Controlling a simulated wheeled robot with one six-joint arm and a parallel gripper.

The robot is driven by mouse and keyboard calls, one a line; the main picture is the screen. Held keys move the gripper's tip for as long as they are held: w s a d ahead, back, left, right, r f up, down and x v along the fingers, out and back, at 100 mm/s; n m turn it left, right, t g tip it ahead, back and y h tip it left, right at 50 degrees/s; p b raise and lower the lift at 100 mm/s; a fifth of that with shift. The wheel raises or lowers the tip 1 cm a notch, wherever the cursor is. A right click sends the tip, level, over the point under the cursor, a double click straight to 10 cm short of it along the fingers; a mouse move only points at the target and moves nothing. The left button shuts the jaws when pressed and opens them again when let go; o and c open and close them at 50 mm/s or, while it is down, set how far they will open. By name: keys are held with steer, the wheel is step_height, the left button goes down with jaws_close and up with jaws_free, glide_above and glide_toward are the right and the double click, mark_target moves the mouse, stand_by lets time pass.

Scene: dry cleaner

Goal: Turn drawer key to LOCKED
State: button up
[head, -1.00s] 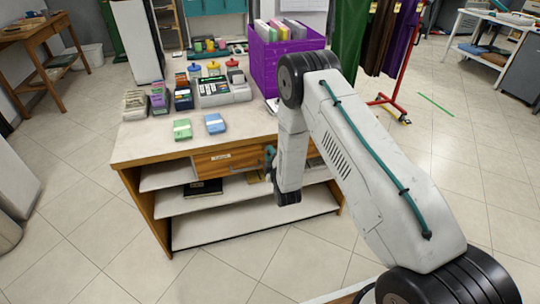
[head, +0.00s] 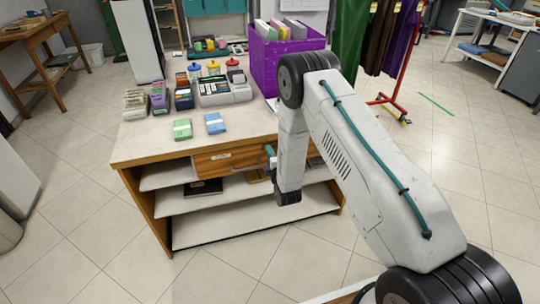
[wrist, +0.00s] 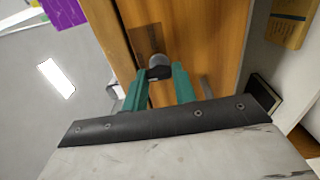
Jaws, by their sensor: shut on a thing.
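The wooden drawer front (head: 230,158) is under the counter top, with a small pale label at its left; it also fills the middle of the wrist view (wrist: 215,40). In the wrist view my gripper (wrist: 160,74) has its teal fingers closed around a dark round key head (wrist: 158,61) at the drawer face. Behind it a dim plate lies on the wood; its marks are too small to read. In the head view my arm hides most of the key, and a teal part of my gripper (head: 270,152) shows beside the drawer.
The counter top (head: 145,143) carries a cash register (head: 222,92), a purple bin (head: 283,62) and several small packs. Open shelves (head: 250,225) lie below the drawer. A red garment rack (head: 395,70) stands at the back right. The floor in front is clear.

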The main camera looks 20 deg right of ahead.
steer(key=o, duration=1)
steer(key=shift+s, duration=0.1)
steer(key=s, duration=0.7)
steer(key=shift+s, duration=0.3)
